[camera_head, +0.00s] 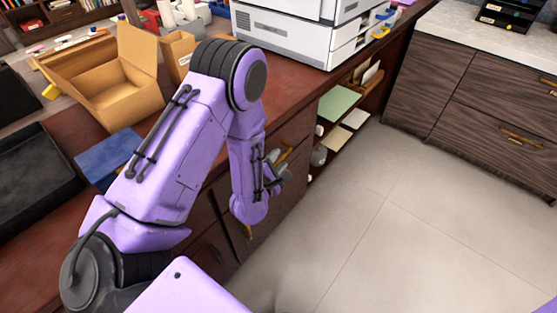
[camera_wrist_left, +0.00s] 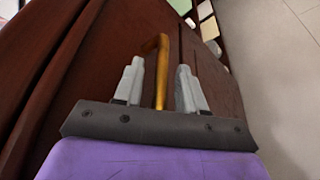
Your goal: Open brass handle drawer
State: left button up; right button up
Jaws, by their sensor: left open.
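My left gripper (camera_wrist_left: 157,85) is open at the front of the dark reddish-brown desk. In the left wrist view the brass handle (camera_wrist_left: 161,65) of a drawer (camera_wrist_left: 205,80) runs between its two grey fingers, with a visible gap on each side. In the head view the gripper (camera_head: 277,165) is partly hidden by my purple forearm, in front of the desk's drawer fronts. A brass handle (camera_head: 286,154) shows just behind it. Another brass handle (camera_head: 248,231) shows lower on the desk front. The drawer looks closed. My right gripper is not in view.
An open cardboard box (camera_head: 115,90), a blue box (camera_head: 108,157) and black trays (camera_head: 35,180) are on the desktop. A white printer (camera_head: 300,35) stands at the back. Open shelves (camera_head: 340,110) adjoin the drawers. The tiled floor (camera_head: 400,230) is clear; a wooden cabinet (camera_head: 480,95) stands opposite.

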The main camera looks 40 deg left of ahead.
pick_arm(q)
jog(key=shift+w+a+f, duration=0.1)
jog(key=shift+w+f, duration=0.05)
jog(key=shift+w, duration=0.3)
grip_shut()
